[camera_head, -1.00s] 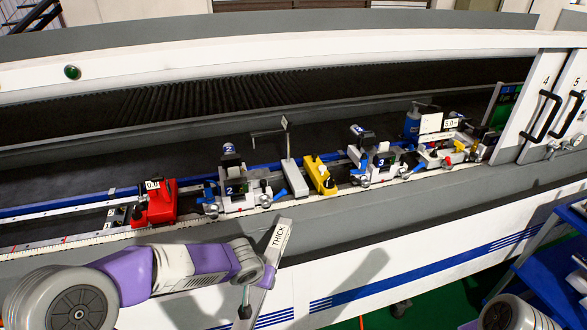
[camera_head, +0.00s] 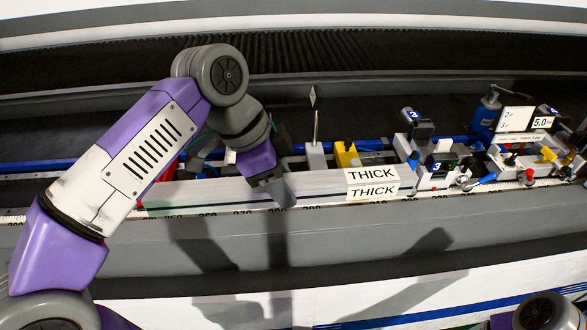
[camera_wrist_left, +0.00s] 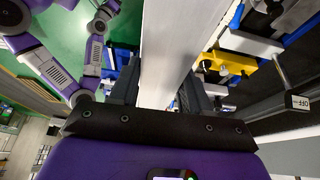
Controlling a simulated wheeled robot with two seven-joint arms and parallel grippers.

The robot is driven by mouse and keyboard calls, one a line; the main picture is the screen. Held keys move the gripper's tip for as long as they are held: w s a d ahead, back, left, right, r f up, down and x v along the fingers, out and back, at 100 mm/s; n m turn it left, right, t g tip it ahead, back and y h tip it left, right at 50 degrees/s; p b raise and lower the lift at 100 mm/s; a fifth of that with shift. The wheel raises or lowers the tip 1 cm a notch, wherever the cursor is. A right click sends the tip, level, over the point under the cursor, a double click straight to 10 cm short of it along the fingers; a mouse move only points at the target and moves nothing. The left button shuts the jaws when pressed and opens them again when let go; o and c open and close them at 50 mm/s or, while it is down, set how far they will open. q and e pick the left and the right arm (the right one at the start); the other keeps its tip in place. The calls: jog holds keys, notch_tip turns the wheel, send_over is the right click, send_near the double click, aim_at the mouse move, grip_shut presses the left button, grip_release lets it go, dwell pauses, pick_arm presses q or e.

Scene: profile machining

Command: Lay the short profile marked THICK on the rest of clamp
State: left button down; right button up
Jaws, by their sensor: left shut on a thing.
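My left gripper (camera_head: 272,188) is shut on the short silver profile (camera_head: 318,185), whose right end bears two THICK labels. The profile is level, lengthwise along the machine's front ledge, in front of the clamps. In the left wrist view the profile (camera_wrist_left: 172,45) runs up between the fingers (camera_wrist_left: 160,92). My right gripper is out of view.
A yellow block (camera_head: 346,155) and a grey post (camera_head: 316,155) stand behind the profile. A red block (camera_head: 166,170) is partly hidden by my left arm. Further right is another clamp unit (camera_head: 515,158) with a 5.0 sign. A scale strip (camera_head: 455,195) runs along the ledge.

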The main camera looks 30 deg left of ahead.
pick_arm(q)
jog(key=shift+r, duration=0.2)
jog(key=shift+w+a+r, duration=0.1)
jog(key=shift+w+a, duration=0.25)
jog(key=w+a+p, duration=0.7)
jog(key=w+p, duration=0.3)
jog(key=w, duration=0.2)
jog(key=w+a+p, duration=0.8)
jog(key=w+p, duration=0.3)
jog(key=w, duration=0.1)
jog(key=f+b, duration=0.4)
jog(key=f, duration=0.1)
jog(key=f+b, duration=0.4)
jog(key=f, duration=0.2)
jog(key=f+b, duration=0.4)
jog(key=f, duration=0.2)
jog(key=shift+w, duration=0.25)
jog(key=shift+f, duration=0.55)
jog(key=shift+c, duration=2.2)
grip_release()
jog(key=p+v, duration=0.1)
jog(key=v, duration=0.6)
jog(key=shift+r, duration=0.35)
